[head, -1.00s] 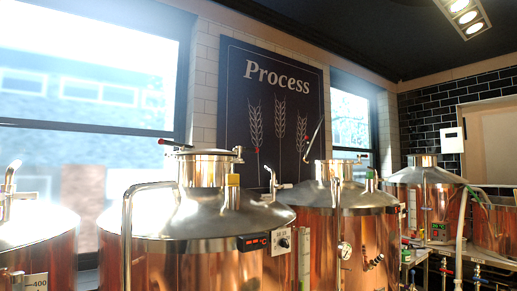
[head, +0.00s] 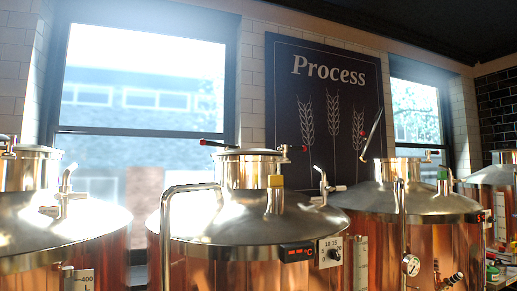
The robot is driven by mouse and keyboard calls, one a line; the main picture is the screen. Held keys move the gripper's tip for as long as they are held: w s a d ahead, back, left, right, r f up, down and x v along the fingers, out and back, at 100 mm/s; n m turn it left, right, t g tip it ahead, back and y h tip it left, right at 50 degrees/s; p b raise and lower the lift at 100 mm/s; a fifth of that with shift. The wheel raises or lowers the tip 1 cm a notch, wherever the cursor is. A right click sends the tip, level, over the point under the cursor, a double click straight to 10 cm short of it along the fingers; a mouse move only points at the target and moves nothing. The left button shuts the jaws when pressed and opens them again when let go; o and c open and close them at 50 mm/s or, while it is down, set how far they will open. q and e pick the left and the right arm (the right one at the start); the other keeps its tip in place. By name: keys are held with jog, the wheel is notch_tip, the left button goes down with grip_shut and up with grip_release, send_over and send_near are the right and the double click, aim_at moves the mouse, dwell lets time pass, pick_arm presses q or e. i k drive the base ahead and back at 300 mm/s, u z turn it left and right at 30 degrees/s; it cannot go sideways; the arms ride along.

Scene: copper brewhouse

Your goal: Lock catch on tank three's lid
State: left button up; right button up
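Several copper tanks with steel tops stand in a row; I see no tank numbers, so I cannot tell which is tank three. The middle tank (head: 232,229) has a round lid (head: 247,170) with a red-tipped lever (head: 217,144) lying nearly flat and a small red-tipped fitting at its right. The tank to its right (head: 425,205) has a lid (head: 407,170) with a long lever (head: 373,134) tilted steeply up. The left tank (head: 75,225) is cut by the picture edge; its lid (head: 27,167) shows partly. Neither gripper is in view.
A gauge (head: 411,265) is on the right tank. Another tank (head: 497,178) stands at the far right. Windows and a "Process" sign are behind.

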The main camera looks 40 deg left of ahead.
aim_at(298, 148)
jog(key=u, duration=1.05)
